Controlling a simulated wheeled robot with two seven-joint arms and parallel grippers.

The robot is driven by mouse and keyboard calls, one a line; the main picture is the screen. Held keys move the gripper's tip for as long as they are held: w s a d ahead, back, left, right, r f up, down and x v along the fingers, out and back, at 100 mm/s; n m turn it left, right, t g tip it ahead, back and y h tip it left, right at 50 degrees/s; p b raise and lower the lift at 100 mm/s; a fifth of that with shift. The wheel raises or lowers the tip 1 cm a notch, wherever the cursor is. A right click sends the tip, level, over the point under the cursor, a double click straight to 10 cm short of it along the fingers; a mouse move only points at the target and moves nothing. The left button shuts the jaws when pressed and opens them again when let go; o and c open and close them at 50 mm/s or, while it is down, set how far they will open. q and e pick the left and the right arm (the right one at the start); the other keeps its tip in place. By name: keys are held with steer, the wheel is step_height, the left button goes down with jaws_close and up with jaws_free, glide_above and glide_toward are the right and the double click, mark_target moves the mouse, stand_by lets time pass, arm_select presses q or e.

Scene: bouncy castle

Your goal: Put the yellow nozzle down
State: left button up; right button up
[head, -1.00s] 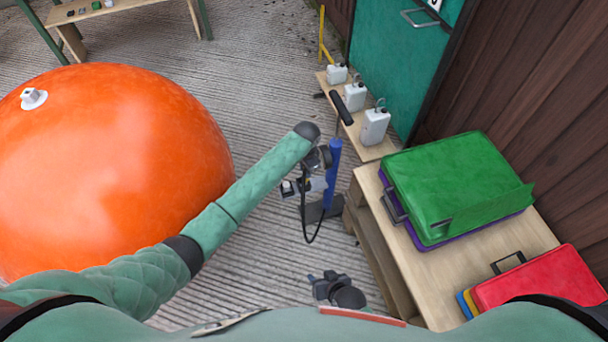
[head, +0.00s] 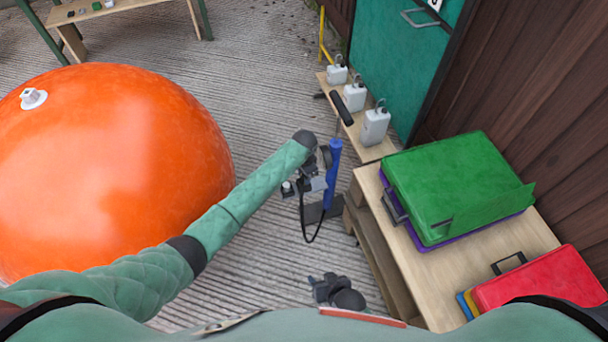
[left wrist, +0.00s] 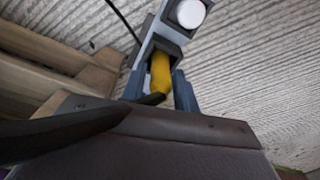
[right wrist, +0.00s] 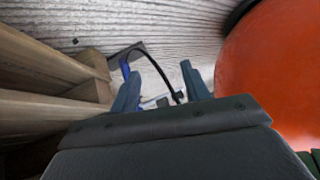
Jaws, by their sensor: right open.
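The yellow nozzle (left wrist: 160,73) shows in the left wrist view between the fingers of my left gripper (left wrist: 160,92). The fingers close in on both its sides, and its far end is at a dark socket on a grey bar with a white-capped block (left wrist: 188,13). In the head view my left gripper (head: 308,180) is beside the blue pump (head: 333,175), largely hidden by its own wrist, and the nozzle cannot be made out. My right gripper (head: 322,286) is open and empty, low in the head view; its parted fingers also show in the right wrist view (right wrist: 158,85).
A wooden bench (head: 418,268) with green (head: 445,180) and red cases (head: 540,280) stands at right. White canisters (head: 375,127) stand on a low shelf behind the pump. A big orange ball (head: 110,170) fills the left. A black hose (head: 304,225) hangs by the pump.

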arm_select(q)
steer(key=shift+o, duration=1)
